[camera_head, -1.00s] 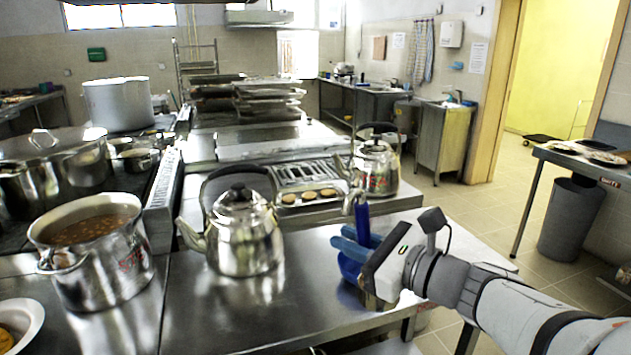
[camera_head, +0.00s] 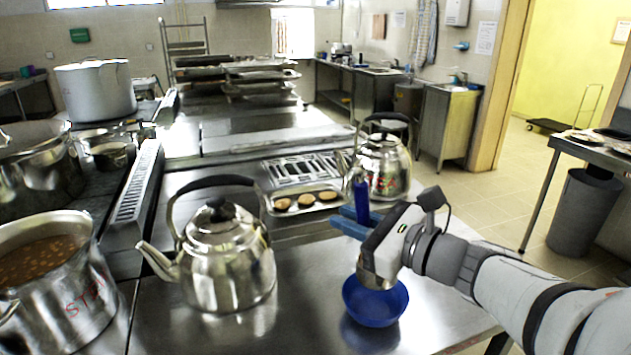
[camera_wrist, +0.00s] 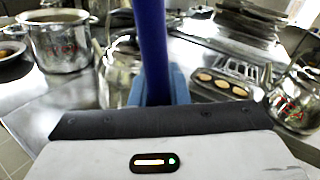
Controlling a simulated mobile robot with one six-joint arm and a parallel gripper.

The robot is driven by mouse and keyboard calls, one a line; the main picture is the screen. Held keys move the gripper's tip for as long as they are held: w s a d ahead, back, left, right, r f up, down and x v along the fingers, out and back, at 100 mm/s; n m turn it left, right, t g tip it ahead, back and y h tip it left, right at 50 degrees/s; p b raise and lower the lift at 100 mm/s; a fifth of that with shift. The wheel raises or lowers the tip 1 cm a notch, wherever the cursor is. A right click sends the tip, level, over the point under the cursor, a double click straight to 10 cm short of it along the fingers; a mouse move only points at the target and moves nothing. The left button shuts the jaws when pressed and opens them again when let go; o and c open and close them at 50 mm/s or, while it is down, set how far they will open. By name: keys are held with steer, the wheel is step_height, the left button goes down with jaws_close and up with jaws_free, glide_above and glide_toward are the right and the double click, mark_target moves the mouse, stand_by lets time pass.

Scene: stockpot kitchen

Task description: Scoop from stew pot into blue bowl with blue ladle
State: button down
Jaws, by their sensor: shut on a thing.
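My gripper (camera_head: 356,222) has blue fingers and is shut on the upright blue handle of the ladle (camera_head: 362,196). The handle also rises between the fingers in the wrist view (camera_wrist: 152,45); I cannot make out the ladle's scoop. The blue bowl (camera_head: 376,310) stands on the steel counter, below my gripper in the picture and partly behind it. The stew pot (camera_head: 75,300) is a steel pot with red lettering and brown, chunky stew, cut off by the left edge. It also shows at upper left in the wrist view (camera_wrist: 60,48), well apart from my gripper.
A steel kettle (camera_head: 228,270) stands between the pot and the bowl. A second kettle with red lettering (camera_head: 380,170) stands behind my gripper. A tray of round patties (camera_head: 318,205) lies behind the first kettle. The steel counter (camera_head: 290,325) is bare between kettle and bowl.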

steer(key=w+d+m+p, duration=0.9)
steer(key=w+m+p, duration=0.1)
steer(key=p, duration=0.3)
steer(key=w+d+f+m+y+p, duration=0.1)
steer(key=w+d+f+m+p, duration=0.6)
steer(key=f+m+p, duration=0.4)
steer(key=shift+w+d+f+m, duration=0.15)
steer(key=shift+w+d+m, duration=0.2)
steer(key=shift+w, duration=0.4)
stand_by(0.9)
stand_by(1.5)
